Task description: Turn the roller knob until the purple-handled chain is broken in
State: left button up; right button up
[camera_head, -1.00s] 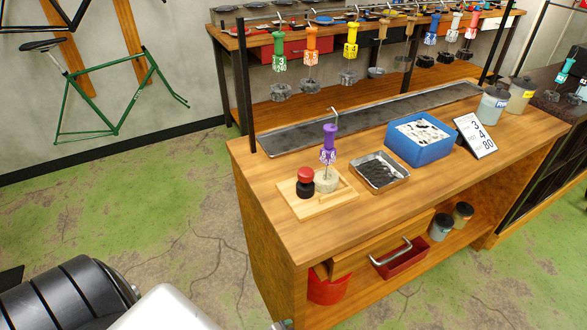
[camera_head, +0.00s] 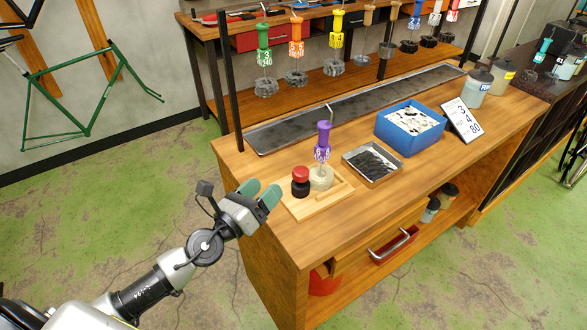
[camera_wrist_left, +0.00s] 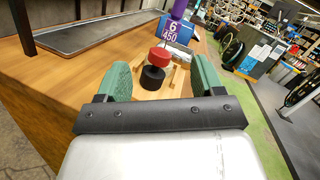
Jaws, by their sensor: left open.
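The roller knob (camera_head: 300,174), red on top with a black lower part, stands on a small wooden board at the near left of the bench. Beside it is a pale roller (camera_head: 321,178) with the purple-handled chain (camera_head: 323,140) upright at it; its tag is white and purple. My left gripper (camera_head: 260,196) is open and empty, just left of the board and apart from the knob. In the left wrist view the knob (camera_wrist_left: 157,66) shows ahead between the two green fingers, and the purple handle (camera_wrist_left: 179,9) is behind it. My right gripper is not in view.
A metal tray of dark pieces (camera_head: 352,157), a blue bin (camera_head: 379,136) and a number sign (camera_head: 461,120) stand right of the board. A long metal trough (camera_head: 290,134) runs along the back. Several coloured-handled chains hang behind. The bench's left end is clear.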

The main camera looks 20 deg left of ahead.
aim_at(295, 175)
pick_arm(q)
jog(key=m+g, duration=0.1)
jog(key=m, duration=0.1)
jog(key=w+f+m+h, duration=0.1)
jog(key=m, duration=0.1)
jog(key=f+m+g+h, duration=0.1)
jog(key=m, duration=0.1)
jog(key=shift+w+d+m+g, duration=0.1)
jog(key=shift+w+m+g, duration=0.05)
jog(key=shift+m+g, duration=0.15)
jog(key=shift+w+d, duration=0.1)
jog(key=shift+w, duration=0.2)
jog(key=p+x, duration=0.1)
jog(key=x, duration=0.9)
jog(key=shift+f, duration=0.15)
jog(key=shift+c, duration=0.5)
